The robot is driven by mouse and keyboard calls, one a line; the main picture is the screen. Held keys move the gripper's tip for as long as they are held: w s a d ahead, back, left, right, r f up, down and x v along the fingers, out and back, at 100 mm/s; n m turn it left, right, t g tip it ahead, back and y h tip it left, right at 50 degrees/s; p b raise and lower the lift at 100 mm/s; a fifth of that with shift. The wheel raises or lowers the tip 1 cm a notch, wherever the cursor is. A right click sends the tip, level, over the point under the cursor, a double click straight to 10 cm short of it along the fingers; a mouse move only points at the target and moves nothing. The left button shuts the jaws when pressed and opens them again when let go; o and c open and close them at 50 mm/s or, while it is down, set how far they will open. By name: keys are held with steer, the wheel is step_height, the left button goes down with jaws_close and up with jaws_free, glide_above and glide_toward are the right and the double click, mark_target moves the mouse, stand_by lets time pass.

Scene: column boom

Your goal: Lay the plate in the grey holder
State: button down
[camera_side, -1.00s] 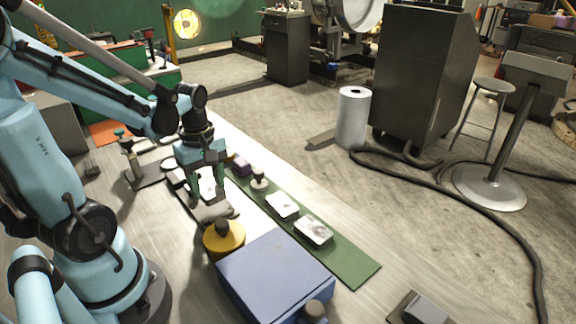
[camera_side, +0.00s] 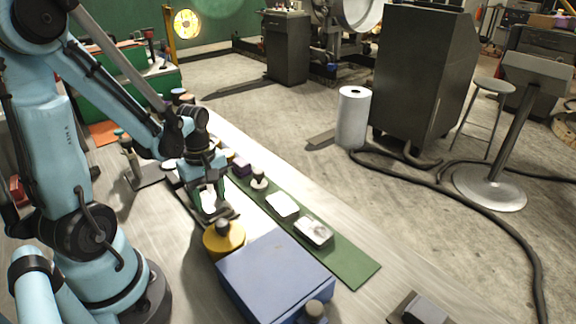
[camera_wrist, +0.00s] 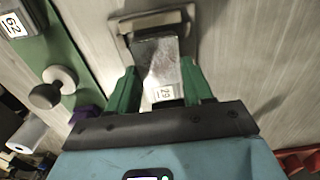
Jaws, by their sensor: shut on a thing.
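My gripper (camera_wrist: 160,92) has green fingers shut on the sides of a pale metal plate (camera_wrist: 158,62). The plate has a small white label, which seems to read 29, at its near end. In the wrist view its far end lies over the grey holder (camera_wrist: 122,27), whose raised rim shows beyond and beside it. I cannot tell whether the plate touches the holder's floor. In the side view my gripper (camera_side: 209,197) is low over the bench, with the plate (camera_side: 209,200) between its fingers and the holder (camera_side: 228,214) partly hidden beneath.
A yellow round piece with a dark knob (camera_side: 224,240) stands close in front of the holder. A green mat (camera_side: 345,264) along the right carries white-topped blocks (camera_side: 313,231) and a knobbed piece (camera_side: 258,178).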

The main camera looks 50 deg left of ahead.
mark_target(210, 201)
steer(key=shift+c, duration=2.3)
jaws_free()
steer(key=shift+f, duration=0.1)
steer(key=shift+r, duration=6.05)
steer(key=w+d+m+t, duration=0.5)
steer(key=d+m+t, duration=0.2)
steer(key=d+m, duration=0.6)
steer(key=m, duration=0.5)
steer(key=shift+r, duration=0.35)
steer(key=shift+w, duration=0.1)
